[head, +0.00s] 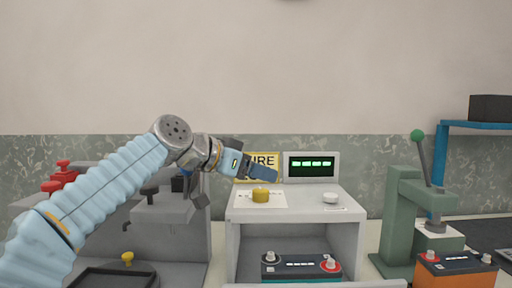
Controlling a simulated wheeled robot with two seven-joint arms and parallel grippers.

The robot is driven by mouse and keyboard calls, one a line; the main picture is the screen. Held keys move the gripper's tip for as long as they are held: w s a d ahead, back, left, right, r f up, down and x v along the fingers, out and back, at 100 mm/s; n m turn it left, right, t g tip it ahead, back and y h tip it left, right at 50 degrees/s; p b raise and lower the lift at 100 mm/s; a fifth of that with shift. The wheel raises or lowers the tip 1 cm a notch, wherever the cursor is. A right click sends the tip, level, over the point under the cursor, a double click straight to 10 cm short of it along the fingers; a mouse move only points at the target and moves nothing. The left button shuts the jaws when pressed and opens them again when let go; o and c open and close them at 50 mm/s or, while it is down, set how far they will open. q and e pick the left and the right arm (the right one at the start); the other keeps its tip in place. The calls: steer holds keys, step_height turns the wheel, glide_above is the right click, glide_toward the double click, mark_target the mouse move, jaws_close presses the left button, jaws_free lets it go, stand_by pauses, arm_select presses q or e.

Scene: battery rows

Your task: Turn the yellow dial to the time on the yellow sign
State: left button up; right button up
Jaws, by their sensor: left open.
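The yellow dial (261,194) is a short round knob on a white scale sheet on top of a light grey cabinet (345,207). The yellow sign (270,160) stands behind it; the letters "IRE" show, and my left gripper and arm hide its left and lower parts, so I cannot read a time. My left gripper (262,174) is open and empty, just above and behind the dial in the picture, seemingly apart from it. My right gripper is not in view.
A display (311,164) with green marks stands at the cabinet's back, and a white knob (330,197) sits to the right. A battery (300,266) is inside the cabinet. A green lever press (405,215) and an orange battery (455,272) stand at right.

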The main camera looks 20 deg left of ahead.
arm_select(q)
steer(key=s+d+r, duration=0.3)
steer(key=s+r, duration=0.4)
steer(key=s, duration=0.4)
steer(key=shift+s+d+r, duration=0.25)
steer(key=shift+s+r, duration=0.05)
steer(key=n+y+b, duration=0.4)
steer(key=n+y, duration=1)
steer(key=y, duration=0.1)
glide_toward(262, 192)
steer(key=shift+t, duration=0.3)
steer(key=x, duration=1)
steer(key=shift+s+f, duration=0.15)
steer(key=shift+c, duration=0.3)
steer(key=c, duration=1)
